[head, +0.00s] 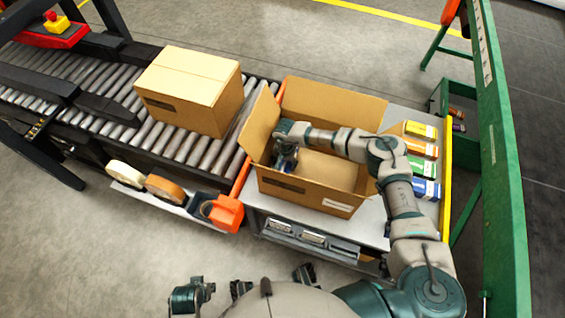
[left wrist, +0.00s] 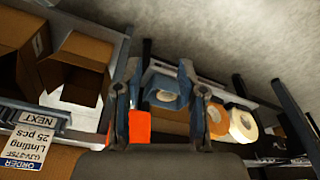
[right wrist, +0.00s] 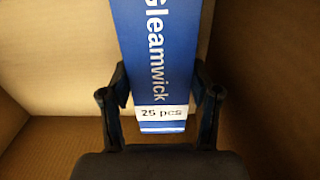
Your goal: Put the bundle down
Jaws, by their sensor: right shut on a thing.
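The bundle, a blue carton block marked "Gleamwick 25 pcs" (right wrist: 155,60), is between the fingers of my right gripper (right wrist: 160,100) in the right wrist view. In the head view my right gripper (head: 287,160) reaches down inside the left part of an open cardboard box (head: 310,192), and the bundle is mostly hidden there. Brown box walls surround it in the right wrist view. I cannot tell whether the bundle touches the box floor. My left gripper (left wrist: 160,72) has its fingers apart and nothing between them in the left wrist view.
The open box stands on a grey table, its flaps raised. A closed carton (head: 190,90) sits on the roller conveyor (head: 70,75) to its left. Several coloured packs (head: 420,148) stand right of the box. Tape rolls (head: 165,187) and an orange tool (head: 226,213) sit in front.

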